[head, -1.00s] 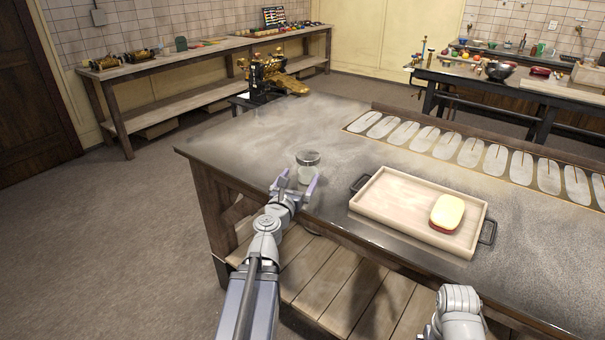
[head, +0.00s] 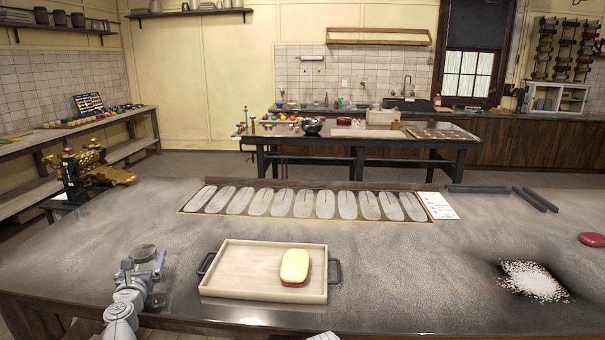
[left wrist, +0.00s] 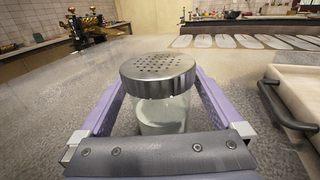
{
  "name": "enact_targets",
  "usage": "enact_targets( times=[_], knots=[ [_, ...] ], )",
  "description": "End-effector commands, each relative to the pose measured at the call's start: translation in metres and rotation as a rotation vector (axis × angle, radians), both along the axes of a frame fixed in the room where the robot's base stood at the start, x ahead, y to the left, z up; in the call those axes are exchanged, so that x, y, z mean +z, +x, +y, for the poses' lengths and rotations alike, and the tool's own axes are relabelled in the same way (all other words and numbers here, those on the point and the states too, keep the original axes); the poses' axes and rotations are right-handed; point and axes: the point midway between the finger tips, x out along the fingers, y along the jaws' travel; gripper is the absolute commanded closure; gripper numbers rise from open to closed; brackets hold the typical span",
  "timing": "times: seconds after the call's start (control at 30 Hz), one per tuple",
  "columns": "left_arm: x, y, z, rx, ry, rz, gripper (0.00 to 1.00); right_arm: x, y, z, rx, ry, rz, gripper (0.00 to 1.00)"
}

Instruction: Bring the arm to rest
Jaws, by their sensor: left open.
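My left gripper (head: 143,268) is at the front left of the table, its purple fingers open. In the left wrist view the left gripper (left wrist: 155,105) has one finger on each side of a glass shaker with a perforated metal lid (left wrist: 158,75). Gaps show between the fingers and the glass. The shaker (head: 145,254) stands upright on the table in the head view, partly hidden by the gripper. Of my right arm only a small pale piece shows at the bottom edge of the head view; its gripper is not visible.
A wooden tray (head: 225,275) with dark handles holds a yellow and red block (head: 294,267). Behind it lies a row of pale oval plates (head: 300,204). At right are a pile of white grains (head: 535,281), a red disc (head: 592,240) and dark bars (head: 535,199). A brass machine (head: 90,170) stands at left.

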Motion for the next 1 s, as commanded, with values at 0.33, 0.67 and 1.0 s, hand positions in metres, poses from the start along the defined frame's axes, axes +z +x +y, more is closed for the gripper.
enact_targets(
  times=[0.33,0.67,1.0],
  knots=[
    [0.001,0.03,0.008,0.001,0.0,0.0,0.0,0.001,0.0,0.0,0.0,0.0,0.0,0.0],
    [-0.002,0.03,0.008,0.001,0.0,0.0,0.0,-0.002,0.0,0.0,0.0,0.0,0.0,0.0],
    [0.0,-0.02,-0.005,0.001,0.0,0.0,0.0,0.0,0.0,0.0,0.0,0.0,0.0,0.0]
  ],
)
